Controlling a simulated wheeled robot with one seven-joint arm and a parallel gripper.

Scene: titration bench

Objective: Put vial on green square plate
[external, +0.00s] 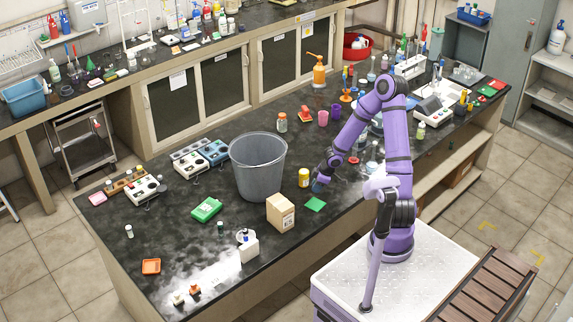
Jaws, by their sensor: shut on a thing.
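The green square plate (315,204) lies flat and bare on the black bench near its front edge. My gripper (318,186) is low over the bench, just behind the plate in the picture. It is shut on a small bluish thing, which looks like the vial; the fingers and the small size hide most of it. I cannot tell whether it touches the bench. It is beside the plate, not on it.
A yellow jar (303,178) stands close to the left of my gripper. A cardboard box (281,213) stands left of the plate, with a big grey bin (258,168) behind it. Purple cups (336,111) stand farther back. Bare bench lies right of the plate.

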